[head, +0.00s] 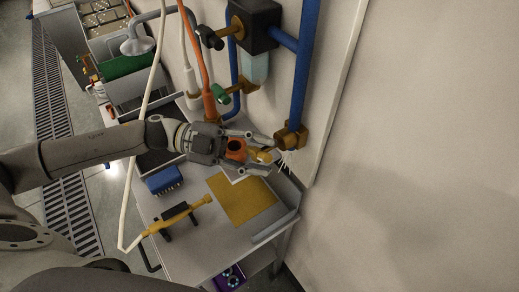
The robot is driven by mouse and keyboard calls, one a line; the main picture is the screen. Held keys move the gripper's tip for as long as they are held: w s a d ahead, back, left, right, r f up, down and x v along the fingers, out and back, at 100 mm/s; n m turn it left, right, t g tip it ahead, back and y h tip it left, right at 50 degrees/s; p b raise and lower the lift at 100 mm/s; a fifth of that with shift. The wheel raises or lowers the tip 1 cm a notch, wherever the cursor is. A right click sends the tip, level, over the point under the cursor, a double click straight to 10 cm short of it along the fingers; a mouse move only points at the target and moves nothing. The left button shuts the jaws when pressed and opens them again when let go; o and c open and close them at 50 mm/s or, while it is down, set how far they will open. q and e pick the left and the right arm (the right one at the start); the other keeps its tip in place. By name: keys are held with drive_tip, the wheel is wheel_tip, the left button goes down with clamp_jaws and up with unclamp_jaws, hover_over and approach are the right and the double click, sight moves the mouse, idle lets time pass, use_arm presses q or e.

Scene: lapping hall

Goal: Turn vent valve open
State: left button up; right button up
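My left gripper (271,156) reaches in from the left, in front of the wall and above the bench. Its two fingers are apart. An orange round part (235,148) and a small brass-coloured piece (261,156) show between them; these look like parts of the vent valve, but the fingers partly hide them. I cannot tell whether either finger touches them. Thin white streaks (284,161) show just right of the brass piece. A brass fitting (290,137) ends the blue pipe (304,65) just above and right of the fingertips. My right gripper is out of view.
The grey bench (205,255) below carries a yellow sheet (242,200), a blue block (163,180) and a yellow tool with black parts (175,218). A dark filter unit (254,25), an orange hose (205,75) and a green knob (221,94) are above. The right wall is bare.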

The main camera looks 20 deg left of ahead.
use_arm(q)
clamp_jaws()
drive_tip(key=shift+f+n+h+b, duration=0.15)
drive_tip(key=shift+n+h+b, duration=0.3)
drive_tip(key=shift+b, duration=0.2)
drive_tip(key=shift+n+h+b, duration=0.85)
drive_tip(key=shift+h, duration=0.1)
drive_tip(key=n+t+h+b, duration=0.1)
drive_tip(key=n+t+h, duration=0.1)
drive_tip(key=n, duration=0.1)
drive_tip(key=shift+w+a, duration=0.1)
drive_tip(key=shift+a, duration=0.05)
drive_tip(key=shift+r+n+t+h+b, duration=0.15)
drive_tip(key=shift+n+t+h+b, duration=0.2)
drive_tip(key=shift+n+t, duration=0.6)
drive_tip(key=shift+r+n+t+h+b, duration=0.15)
drive_tip(key=shift+n+t+h+b, duration=0.15)
drive_tip(key=shift+n+t, duration=0.65)
drive_tip(key=shift+a+n, duration=0.1)
drive_tip(key=shift+n, duration=0.3)
